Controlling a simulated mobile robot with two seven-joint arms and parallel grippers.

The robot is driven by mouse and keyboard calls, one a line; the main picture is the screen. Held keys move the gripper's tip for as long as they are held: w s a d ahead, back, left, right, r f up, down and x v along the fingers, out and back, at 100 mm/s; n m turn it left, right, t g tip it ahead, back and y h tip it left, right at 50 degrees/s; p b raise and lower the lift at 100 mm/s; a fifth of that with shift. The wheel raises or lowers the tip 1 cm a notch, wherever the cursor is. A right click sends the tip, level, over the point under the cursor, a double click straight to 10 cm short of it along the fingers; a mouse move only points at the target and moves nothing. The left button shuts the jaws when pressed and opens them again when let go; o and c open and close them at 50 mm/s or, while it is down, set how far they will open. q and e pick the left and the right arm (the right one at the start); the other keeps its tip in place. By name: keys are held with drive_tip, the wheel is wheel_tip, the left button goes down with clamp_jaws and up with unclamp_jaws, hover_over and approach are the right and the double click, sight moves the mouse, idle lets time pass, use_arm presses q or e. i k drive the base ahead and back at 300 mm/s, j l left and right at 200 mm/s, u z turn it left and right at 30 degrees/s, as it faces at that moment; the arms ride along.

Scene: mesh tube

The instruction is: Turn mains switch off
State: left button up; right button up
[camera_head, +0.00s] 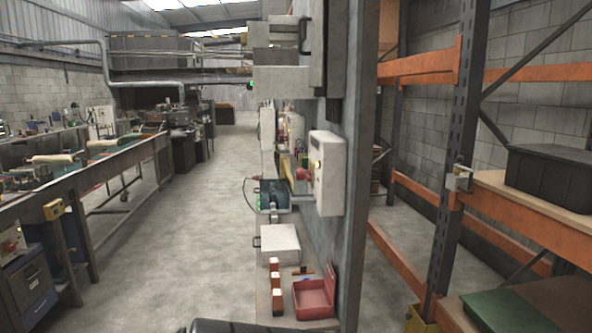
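A pale electrical box (328,172) is fixed to the side of the grey panel in the middle of the view, seen nearly edge-on. A small yellowish spot shows on its left edge; I cannot tell whether it is a switch or a lamp. A larger light grey cabinet (277,62) with a dark handle is mounted higher up. I cannot make out which of these carries the mains switch, or its position. Neither of my grippers is in view.
A bench by the panel holds a red open bin (315,295), orange-and-white blocks (276,287), a white case (280,244) and a teal machine (272,195). Orange-beamed racking with a black crate (550,180) stands right. A long workbench (95,185) lines the left; the concrete aisle (190,230) is clear.

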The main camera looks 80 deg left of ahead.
sight(301, 174)
drive_tip(key=u, duration=1.5)
drive_tip(key=i+j+u, duration=0.1)
drive_tip(key=j+u, duration=0.35)
drive_tip(key=i+j+u, duration=0.15)
drive_tip(key=u, duration=0.3)
